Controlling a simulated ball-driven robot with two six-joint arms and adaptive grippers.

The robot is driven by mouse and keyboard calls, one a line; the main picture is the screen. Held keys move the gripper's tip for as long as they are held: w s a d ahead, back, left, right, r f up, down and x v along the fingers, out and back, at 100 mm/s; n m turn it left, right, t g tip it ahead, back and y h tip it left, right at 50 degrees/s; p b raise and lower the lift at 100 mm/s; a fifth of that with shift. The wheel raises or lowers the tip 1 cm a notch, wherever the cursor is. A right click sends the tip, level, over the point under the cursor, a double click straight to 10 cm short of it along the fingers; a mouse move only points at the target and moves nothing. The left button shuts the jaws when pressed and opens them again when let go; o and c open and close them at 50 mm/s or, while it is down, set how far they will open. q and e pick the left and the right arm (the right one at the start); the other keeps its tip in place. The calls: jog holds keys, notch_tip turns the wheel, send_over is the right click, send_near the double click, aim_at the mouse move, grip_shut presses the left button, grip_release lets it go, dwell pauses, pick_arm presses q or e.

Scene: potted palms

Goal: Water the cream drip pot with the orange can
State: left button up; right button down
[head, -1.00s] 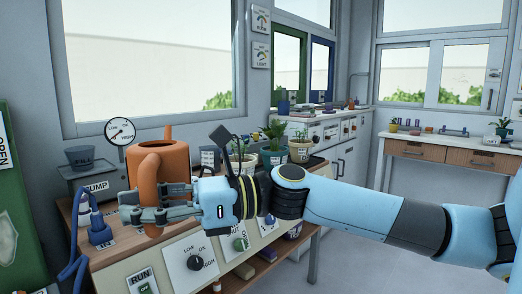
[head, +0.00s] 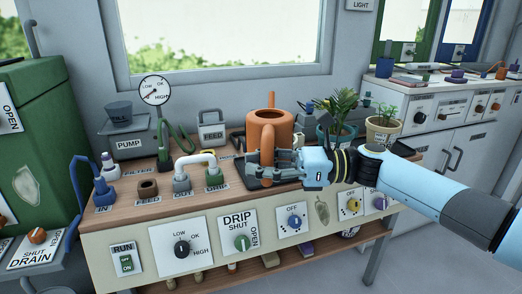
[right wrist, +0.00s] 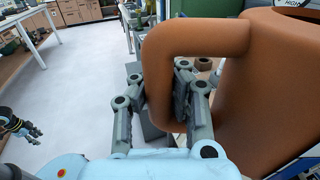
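The orange can (head: 270,128) is upright over the right part of the wooden bench. My right gripper (head: 264,165) is shut on its handle; the right wrist view shows the fingers (right wrist: 166,95) on both sides of the orange handle (right wrist: 200,38). The can's base is partly hidden by the gripper, so I cannot tell if it touches the bench. A cream pot (head: 381,134) with a small plant stands at the bench's right end, right of the can. My left gripper (right wrist: 24,128) is small and dark at the left of the right wrist view.
A teal pot (head: 335,134) with a palm stands between the can and the cream pot. A white pipe (head: 196,160) joins sockets left of the can. The pump box (head: 128,142) and gauge (head: 155,91) stand further left. A green DRIP knob (head: 241,242) is on the front panel.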

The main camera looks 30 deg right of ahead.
aim_at(263, 182)
jog(key=f, duration=0.1)
jog(key=f+m, duration=0.1)
jog(key=a+f+m, duration=0.1)
jog(key=shift+s+f, duration=0.2)
jog(key=shift+s, duration=0.2)
jog(key=shift+f+m, duration=0.1)
jog(key=shift+m, duration=0.3)
jog(key=shift+w+a+r+p, duration=0.15)
jog(key=shift+r+p, duration=0.45)
jog(key=shift+f, duration=0.15)
jog(key=shift+r+m+p, duration=0.4)
jog(key=shift+r+p, duration=0.1)
jog(key=shift+p, duration=0.15)
